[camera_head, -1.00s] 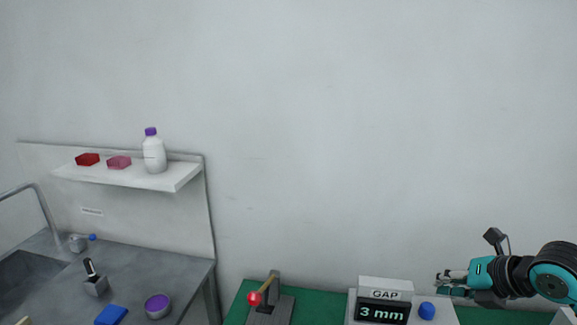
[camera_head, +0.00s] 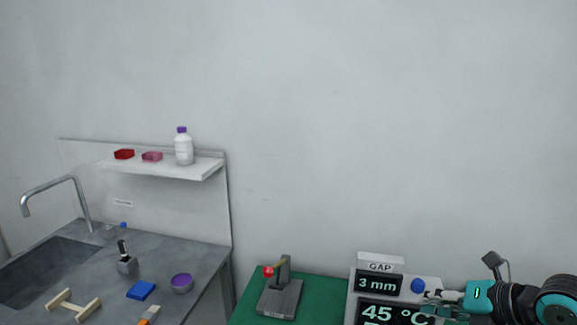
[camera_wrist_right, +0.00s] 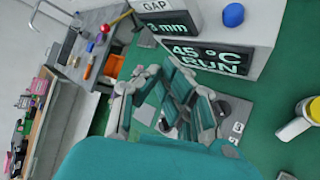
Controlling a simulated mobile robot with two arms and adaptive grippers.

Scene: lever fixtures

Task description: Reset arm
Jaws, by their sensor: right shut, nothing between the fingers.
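My right gripper (camera_head: 432,308) is at the lower right of the head view, in front of the grey display box (camera_head: 433,284). It is shut and empty; its fingers also show in the right wrist view (camera_wrist_right: 180,105). A lever fixture (camera_head: 279,298) with a red ball knob (camera_head: 268,271) stands on the green table, left of the box and apart from the gripper. The red knob also shows in the right wrist view (camera_wrist_right: 105,28). The box reads "GAP 3 mm" and "45 °C", with "RUN" legible in the wrist view. My left gripper is not in view.
A blue knob (camera_head: 418,286) sits on the display box. A wall shelf (camera_head: 200,171) holds a bottle. Green table (camera_head: 242,306) shows around the lever.

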